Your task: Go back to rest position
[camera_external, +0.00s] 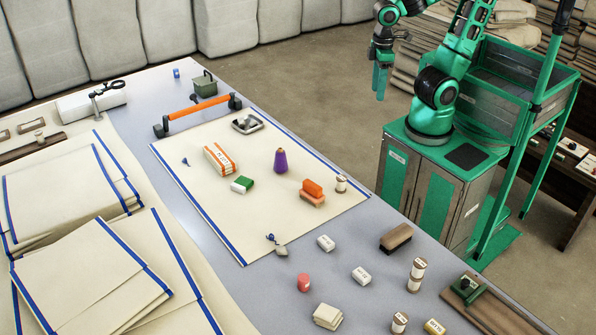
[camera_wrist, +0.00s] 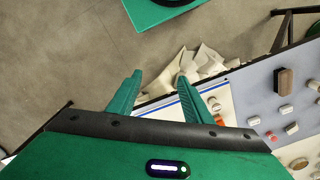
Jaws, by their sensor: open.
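My gripper is clear of the cloth and touches nothing.
On the cloth are a purple cone (camera_external: 281,162), an orange-striped packet (camera_external: 218,159) and an orange brush (camera_external: 312,188). Folded cloth stacks (camera_external: 65,195) fill the left side. A brown block (camera_external: 396,237) lies near the right edge. The air around my gripper is free.

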